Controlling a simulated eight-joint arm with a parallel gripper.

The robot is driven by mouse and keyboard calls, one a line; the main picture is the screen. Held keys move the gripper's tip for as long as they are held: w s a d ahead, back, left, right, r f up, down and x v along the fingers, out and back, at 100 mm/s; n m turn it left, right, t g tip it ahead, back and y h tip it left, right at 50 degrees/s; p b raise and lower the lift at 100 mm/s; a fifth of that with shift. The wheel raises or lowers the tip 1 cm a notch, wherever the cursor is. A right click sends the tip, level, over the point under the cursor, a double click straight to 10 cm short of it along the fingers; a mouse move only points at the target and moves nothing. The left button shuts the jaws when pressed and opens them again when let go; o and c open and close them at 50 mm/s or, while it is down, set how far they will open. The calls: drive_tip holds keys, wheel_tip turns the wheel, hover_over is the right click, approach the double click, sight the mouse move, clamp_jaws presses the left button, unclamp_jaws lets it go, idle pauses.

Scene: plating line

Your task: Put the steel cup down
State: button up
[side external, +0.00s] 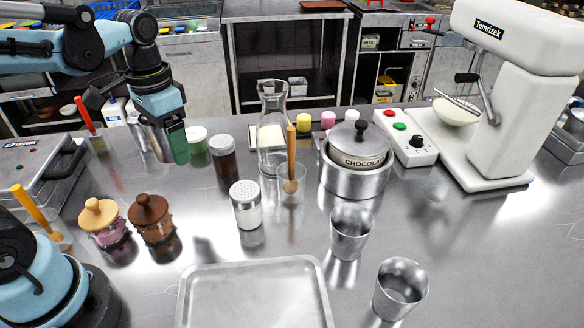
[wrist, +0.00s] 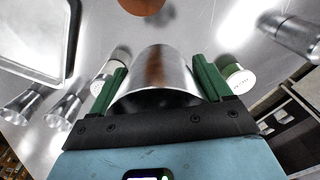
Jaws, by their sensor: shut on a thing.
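The steel cup (wrist: 165,70) sits between the two green fingers of my gripper (wrist: 158,82) in the wrist view, which are shut on it. In the side external view my gripper (side external: 174,145) points down at the left, over the back part of the counter. Shiny steel (side external: 152,140) shows just left of the green finger, mostly hidden behind it. I cannot tell whether the cup's base touches the counter.
Two other steel cups (side external: 351,232) (side external: 400,289) stand at the right front, beside an empty tray (side external: 252,267). Jars with brown (side external: 149,208) and tan (side external: 99,212) lids stand nearer.

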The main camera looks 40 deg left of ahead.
drive_tip(key=shift+w+d+r, duration=0.1)
drive_tip(key=shift+d+r, duration=0.15)
drive_tip(key=shift+r, duration=0.25)
drive_tip(key=shift+w+d+r, duration=0.1)
drive_tip(key=shift+d+r, duration=0.1)
drive_tip(key=shift+r, duration=0.3)
drive_tip(key=w+d+m, duration=0.1)
drive_tip(key=d+m, duration=0.3)
drive_tip(key=d, duration=0.4)
drive_tip(key=m, duration=1.2)
hover_over(283, 326)
drive_tip(key=s+d, duration=0.1)
wheel_tip(283, 326, down, 6)
drive_tip(key=shift+f, duration=4.75)
drive_tip(key=shift+f, duration=0.1)
drive_tip(key=o, duration=1)
